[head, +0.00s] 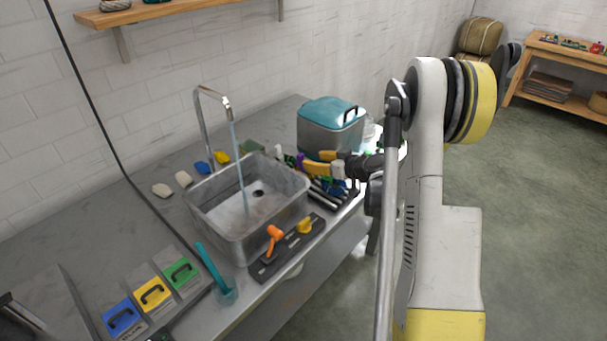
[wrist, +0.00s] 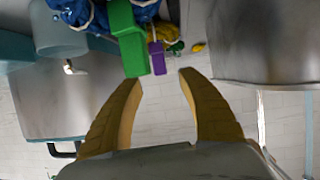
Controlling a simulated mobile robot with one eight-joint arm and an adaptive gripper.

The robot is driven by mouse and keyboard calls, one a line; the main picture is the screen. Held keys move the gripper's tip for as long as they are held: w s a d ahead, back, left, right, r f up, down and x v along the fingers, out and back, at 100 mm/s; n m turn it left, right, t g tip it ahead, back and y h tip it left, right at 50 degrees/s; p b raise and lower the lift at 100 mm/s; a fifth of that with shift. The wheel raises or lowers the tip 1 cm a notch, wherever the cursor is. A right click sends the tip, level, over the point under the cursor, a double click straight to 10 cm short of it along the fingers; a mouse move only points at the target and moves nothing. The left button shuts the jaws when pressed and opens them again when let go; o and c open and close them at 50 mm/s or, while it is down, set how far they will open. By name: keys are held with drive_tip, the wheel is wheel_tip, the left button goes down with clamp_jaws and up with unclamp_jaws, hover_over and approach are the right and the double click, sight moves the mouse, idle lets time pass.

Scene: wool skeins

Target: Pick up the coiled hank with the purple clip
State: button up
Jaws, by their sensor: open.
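The purple clip (wrist: 157,58) shows in the wrist view just beyond the gap between my fingertips. The coiled hank it belongs to is mostly hidden; dark and yellow strands (wrist: 166,31) show around the clip's upper end. A larger green clip (wrist: 128,42) is beside it on the left, nearer to me, with a blue hank (wrist: 73,12) at the top edge. My gripper (wrist: 160,78) is open, its two yellow fingers apart with nothing between them. In the head view my gripper (head: 306,164) is between the sink and the teal-lidded box, and a small purple patch (head: 300,159) shows at its fingertips.
The metal sink (head: 247,236) with running water is left of my gripper. The teal-lidded box (head: 331,128) stands close behind it. An orange-and-yellow-handled dark strip (head: 288,247) lies along the sink's front. Blue, yellow and green handled blocks (head: 152,293) are at the front left.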

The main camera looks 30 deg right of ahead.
sight(302, 156)
drive_tip(key=b+x, duration=0.1)
drive_tip(key=x, duration=0.1)
drive_tip(key=b+x, duration=0.1)
drive_tip(key=x, duration=0.2)
drive_tip(key=b+x, duration=0.1)
drive_tip(key=x, duration=0.2)
drive_tip(key=shift+w+a+r, duration=0.1)
drive_tip(key=shift+w+r, duration=0.1)
drive_tip(key=shift+w, duration=0.1)
drive_tip(key=shift+r, duration=0.1)
clamp_jaws()
